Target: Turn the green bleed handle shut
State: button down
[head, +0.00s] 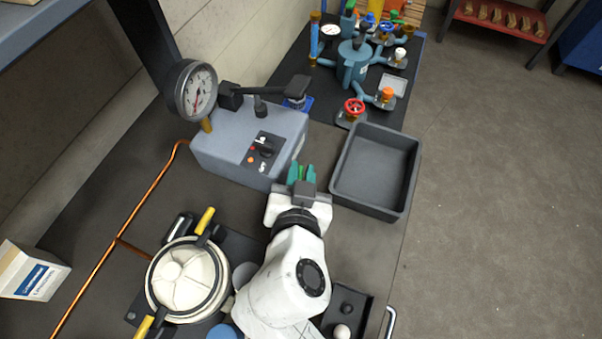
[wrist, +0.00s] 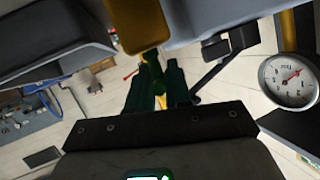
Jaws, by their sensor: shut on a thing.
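The green bleed handle (head: 302,173) shows as a small bright green piece between my gripper's teal fingers, at the front right of the grey box (head: 222,150). My gripper (head: 302,170) is shut on it. In the wrist view, the dark green fingers (wrist: 157,80) close around the green handle (wrist: 152,62), just below a yellow-brass block (wrist: 138,25). Most of the handle is hidden by the fingers, and its exact angle cannot be told.
A round dial gauge (head: 194,90) and a black lever (head: 270,91) top the box. A grey tray (head: 343,184) lies close right of my gripper. A lidded round pot (head: 157,280) stands front left. A blue valve assembly (head: 352,65) is at the back.

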jog(key=shift+a+f, duration=0.1)
jog(key=shift+f, duration=0.1)
jog(key=c, duration=1.1)
grip_release()
jog(key=shift+r, duration=0.1)
jog(key=shift+r, duration=0.3)
notch_tip(320, 180, up, 2)
jog(key=shift+r, duration=0.25)
jog(key=s+d+r, duration=0.1)
jog(key=s+r, duration=0.2)
jog(key=s, duration=0.1)
jog(key=s+d+r, duration=0.1)
jog(key=s+r, duration=0.2)
jog(key=s, duration=0.2)
jog(key=s+d+r, duration=0.2)
jog(key=s+r, duration=0.2)
jog(key=shift+s+b, duration=0.25)
jog(key=shift+b, duration=0.15)
jog(key=shift+f, duration=0.1)
